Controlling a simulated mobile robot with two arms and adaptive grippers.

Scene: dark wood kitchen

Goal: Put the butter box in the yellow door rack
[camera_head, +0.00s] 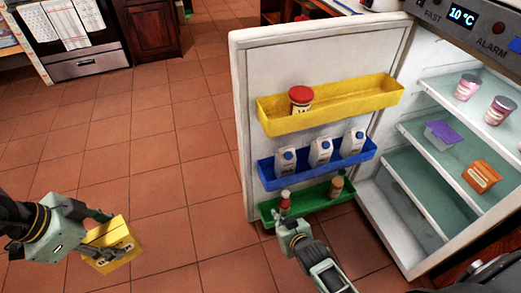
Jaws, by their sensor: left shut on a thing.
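The yellow butter box (118,232) is at the lower left, held in the air over the tiled floor. My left gripper (104,238) is shut on it, and its fingers hide part of the box. The yellow door rack (340,104) is the top rack on the open fridge door, up and to the right of the box. A jar with a red lid (300,99) stands in its left part; the right part is empty. My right gripper (288,222) is in front of the green rack, close to a red bottle (285,202). I cannot tell its finger opening or whether it touches.
Below are a blue rack (318,168) with three cartons and a green rack (312,205) with small bottles. The fridge shelves (428,150) at right hold pots and tubs. The floor (150,140) between the box and the door is clear.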

